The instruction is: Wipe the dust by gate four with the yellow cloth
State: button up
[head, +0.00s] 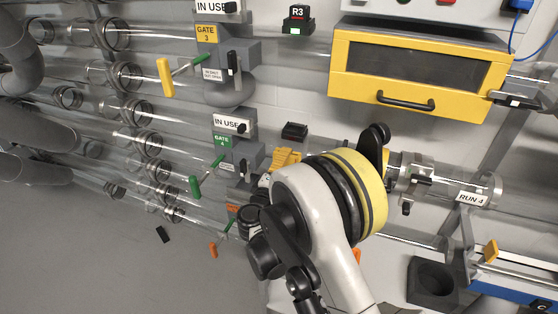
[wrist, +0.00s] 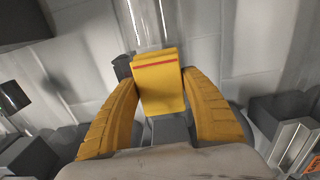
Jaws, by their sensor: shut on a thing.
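The yellow cloth (wrist: 160,85) shows in the wrist view as a folded yellow pad with a red stripe. It sits between the two ribbed yellow fingers of my gripper (wrist: 160,100), which is shut on it. In the head view the ribbed yellow fingers of my gripper (head: 285,158) show just right of gate four, partly behind my arm. I cannot make out the cloth there. Gate four (head: 222,141) has a green label under an "IN USE" sign and a lever with a green handle (head: 195,187). I cannot make out the dust; my arm hides part of this area.
Gate three (head: 207,33) with a yellow handle (head: 165,77) is above. A yellow drawer (head: 420,68) with a dark window is at upper right. Clear tubes (head: 70,140) run leftward. The RUN 4 tube (head: 471,199) and a dark square holder (head: 434,283) are at right.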

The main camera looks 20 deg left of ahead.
jog(key=shift+d, duration=0.25)
jog(key=shift+w+a, duration=0.2)
jog(key=shift+a, duration=0.85)
jog(key=shift+w+a, duration=0.15)
jog(key=shift+a, duration=0.85)
jog(key=shift+s, duration=0.15)
jog(key=shift+c, duration=1)
jog(key=shift+s+a, duration=0.2)
jog(key=shift+s, duration=2.6)
jog(key=shift+s, duration=0.1)
jog(key=s, duration=0.2)
jog(key=shift+s+a, duration=0.1)
jog(key=shift+s, duration=0.3)
